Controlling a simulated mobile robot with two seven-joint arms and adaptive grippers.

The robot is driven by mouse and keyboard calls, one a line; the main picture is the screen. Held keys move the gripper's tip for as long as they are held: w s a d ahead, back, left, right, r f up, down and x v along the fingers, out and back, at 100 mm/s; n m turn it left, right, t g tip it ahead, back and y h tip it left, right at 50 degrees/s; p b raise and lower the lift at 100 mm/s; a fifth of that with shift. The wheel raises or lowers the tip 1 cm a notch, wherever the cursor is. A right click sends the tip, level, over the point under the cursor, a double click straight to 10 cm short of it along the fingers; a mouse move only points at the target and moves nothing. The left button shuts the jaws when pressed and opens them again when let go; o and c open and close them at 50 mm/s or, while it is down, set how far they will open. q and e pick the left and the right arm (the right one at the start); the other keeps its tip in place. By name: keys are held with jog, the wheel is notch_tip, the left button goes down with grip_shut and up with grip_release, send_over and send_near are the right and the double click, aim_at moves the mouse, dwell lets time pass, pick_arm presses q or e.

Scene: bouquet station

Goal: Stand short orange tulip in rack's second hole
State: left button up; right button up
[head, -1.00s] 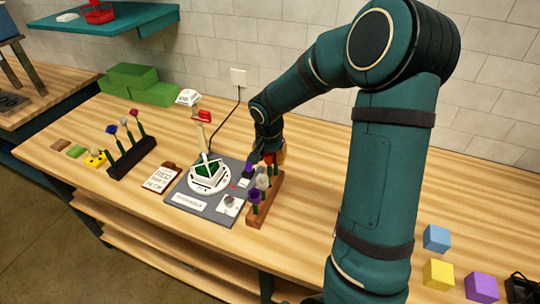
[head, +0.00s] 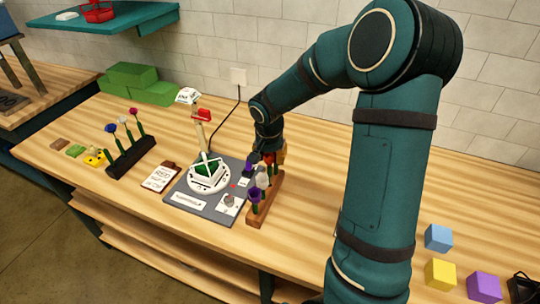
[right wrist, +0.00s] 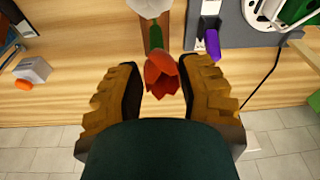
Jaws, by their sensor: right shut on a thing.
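The orange-red tulip (right wrist: 162,75) shows in the right wrist view between the two finger pads of my right gripper (right wrist: 160,92), which is shut on it. Its green stem (right wrist: 156,42) runs toward the brown wooden rack (right wrist: 147,32). In the head view the rack (head: 264,203) stands at the right of the grey board and holds several flowers, with a purple one (head: 255,194) at its near end. My right gripper (head: 270,158) is over the rack's far end. The tulip's stem foot and the rack's holes are hidden. My left gripper is not in view.
A grey board (head: 190,205) with a white round stand (head: 208,178) lies left of the rack. A dark rack (head: 130,158) with several flowers and a clipboard (head: 160,177) are further left. Coloured cubes (head: 438,238) sit at the right.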

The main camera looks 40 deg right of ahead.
jog(key=shift+a+b+x, duration=0.2)
jog(key=shift+b+x, duration=1.2)
jog(key=shift+b, duration=1)
dwell(3.1)
jog(key=shift+s+f, duration=0.1)
jog(key=shift+s, duration=0.1)
dwell(0.5)
jog(key=o, duration=0.8)
jog(key=shift+c, duration=0.2)
jog(key=shift+p+v, duration=1.7)
jog(key=shift+v, duration=1.6)
